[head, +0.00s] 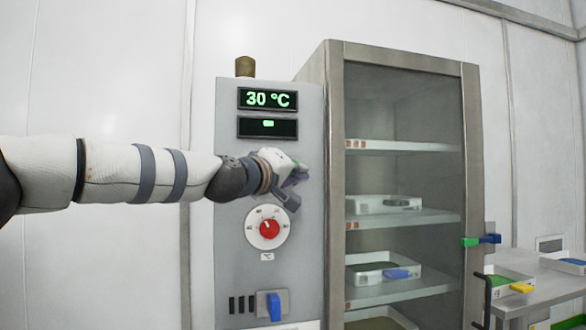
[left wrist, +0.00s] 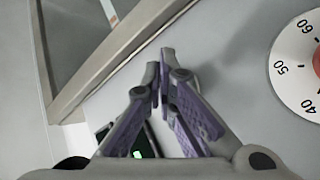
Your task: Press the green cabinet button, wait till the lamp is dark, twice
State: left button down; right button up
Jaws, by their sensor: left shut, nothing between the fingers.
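The grey cabinet panel (head: 228,270) stands left of a glass-doored cabinet. The lamp (head: 245,66) on top of the panel is a brownish dome and looks unlit. My left gripper (head: 302,172) is in front of the panel, below the two displays and above the dial. Its purple-padded fingers are shut and empty in the left wrist view (left wrist: 162,58). I see no green button in either view; the gripper and wrist cover part of the panel. I cannot tell whether the fingertips touch the panel. My right gripper is not in view.
The upper display (head: 267,99) reads 30 °C; the lower display (head: 267,128) shows a small green mark. A red-knobbed dial (head: 268,228) and a blue switch (head: 274,306) are lower on the panel. The glass cabinet (head: 333,150) holds trays. A side table (head: 552,285) stands right.

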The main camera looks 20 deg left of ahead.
pick_arm(q)
jog(key=shift+w, duration=0.1)
dwell(0.4)
jog(key=shift+w+a, duration=0.25)
jog(key=shift+w, duration=0.05)
jog(key=shift+w+a, duration=0.25)
jog(key=shift+w, duration=0.15)
dwell(0.7)
jog(key=shift+s+d+p, duration=0.3)
jog(key=shift+s+d, duration=0.2)
jog(key=shift+s, duration=0.3)
